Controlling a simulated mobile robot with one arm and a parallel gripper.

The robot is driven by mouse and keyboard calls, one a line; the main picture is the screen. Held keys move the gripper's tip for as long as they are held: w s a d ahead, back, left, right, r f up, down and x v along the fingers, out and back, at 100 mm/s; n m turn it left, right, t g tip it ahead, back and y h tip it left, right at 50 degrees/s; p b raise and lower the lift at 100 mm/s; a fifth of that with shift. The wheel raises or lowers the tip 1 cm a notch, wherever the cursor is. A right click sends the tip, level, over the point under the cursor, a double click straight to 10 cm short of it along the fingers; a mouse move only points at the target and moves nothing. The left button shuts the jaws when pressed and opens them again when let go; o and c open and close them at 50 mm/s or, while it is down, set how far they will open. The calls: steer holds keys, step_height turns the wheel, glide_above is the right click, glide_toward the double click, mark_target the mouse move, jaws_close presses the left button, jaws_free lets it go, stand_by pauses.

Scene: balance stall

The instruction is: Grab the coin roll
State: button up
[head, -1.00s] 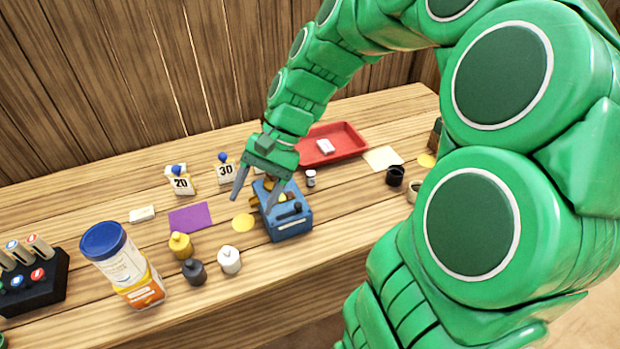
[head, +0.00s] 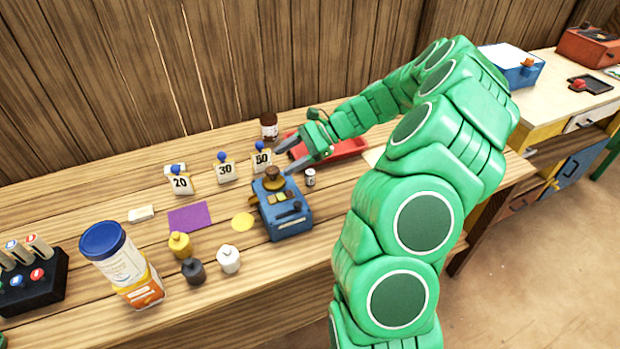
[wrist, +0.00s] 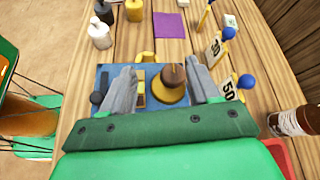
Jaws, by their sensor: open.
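I cannot tell for certain which object is the coin roll. A small pale cylinder with a dark top (head: 310,177) stands just right of the blue balance (head: 286,216) and looks closest to one. My gripper (head: 283,160) is open and empty above the back of the balance, its fingers pointing left in the head view. In the wrist view the open fingers (wrist: 163,68) frame the balance's brass pan (wrist: 171,94) and a brown round-topped piece (wrist: 173,76) on it. I see no contact. The pale cylinder does not show in the wrist view.
Number cards 20 (head: 181,184), 30 (head: 225,171) and 50 (head: 262,160) stand behind the balance. A brown jar (head: 269,127) and red tray (head: 345,149) are near the gripper. Small bottles (head: 228,260), a blue-lidded tub (head: 118,255) and a black rack (head: 32,285) stand left.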

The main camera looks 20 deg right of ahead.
mark_target(312, 171)
steer(key=d+f+m+t, duration=0.1)
steer(key=d+f+m, duration=0.1)
steer(key=d+f, duration=0.1)
steer(key=w+d+f+m+t, duration=0.1)
steer(key=d+f+m, duration=0.1)
steer(key=d+f, duration=0.2)
steer(key=w+d+f+m+t, duration=0.1)
steer(key=d+f+m+t, duration=0.1)
steer(key=d+f, duration=0.2)
steer(key=shift+w+d+m, duration=0.2)
steer(key=shift+d+m, duration=0.2)
steer(key=shift+d, duration=0.6)
steer(key=shift+w+d+x, duration=0.1)
steer(key=shift+w+x, duration=0.1)
steer(key=shift+x, duration=1.75)
steer(key=shift+w+d+x, duration=0.1)
steer(key=shift+w+x, duration=0.05)
steer(key=shift+x, duration=1.8)
steer(key=shift+f, duration=0.1)
jaws_close()
